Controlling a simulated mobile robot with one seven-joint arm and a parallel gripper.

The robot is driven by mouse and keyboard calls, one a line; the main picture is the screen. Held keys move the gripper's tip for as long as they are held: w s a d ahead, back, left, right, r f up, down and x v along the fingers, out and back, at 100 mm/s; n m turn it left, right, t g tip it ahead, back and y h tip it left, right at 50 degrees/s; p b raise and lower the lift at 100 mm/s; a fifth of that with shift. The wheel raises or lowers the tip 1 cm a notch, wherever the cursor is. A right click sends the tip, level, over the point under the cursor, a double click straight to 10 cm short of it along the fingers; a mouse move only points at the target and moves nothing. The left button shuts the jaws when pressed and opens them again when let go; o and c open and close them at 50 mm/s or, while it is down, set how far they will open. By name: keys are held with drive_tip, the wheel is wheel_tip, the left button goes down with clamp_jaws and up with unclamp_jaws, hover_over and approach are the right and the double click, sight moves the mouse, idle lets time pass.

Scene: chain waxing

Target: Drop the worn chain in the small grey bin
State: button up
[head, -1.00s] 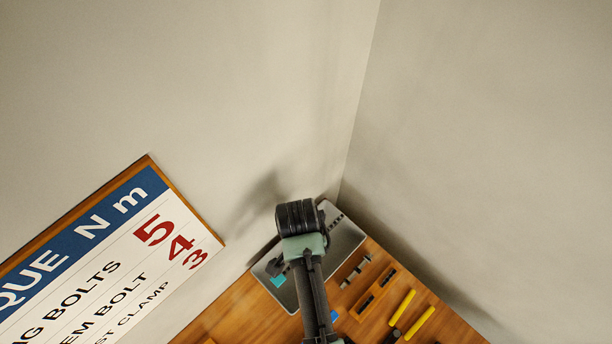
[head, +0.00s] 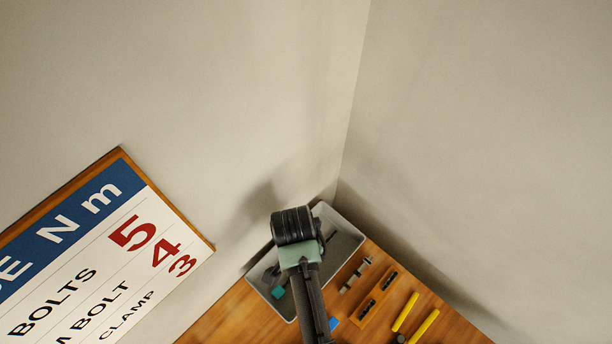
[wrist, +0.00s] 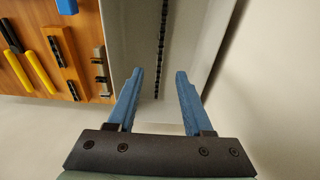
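A dark chain (wrist: 162,45) lies as a thin line along a light grey tray (wrist: 188,28) in the wrist view. I cannot tell if it is the worn chain. My gripper (wrist: 160,74) is open, with its two blue fingers apart on either side of the chain's near end in the picture. Nothing is held between them. I cannot tell whether this tray is the small grey bin; no other grey bin shows.
The tray sits in the wall corner on a wooden bench (head: 228,318). Right of it are metal pieces (head: 356,275), a wooden holder (head: 374,300) with black parts, and yellow-handled tools (head: 424,326). A torque sign (head: 110,250) hangs on the left wall.

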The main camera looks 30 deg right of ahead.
wheel_tip(320, 180, up, 13)
drive_tip(key=a, duration=0.1)
drive_tip(key=shift+s+a, duration=0.25)
drive_tip(key=shift+s, duration=0.05)
drive_tip(key=shift+f, duration=0.1)
idle(1.0)
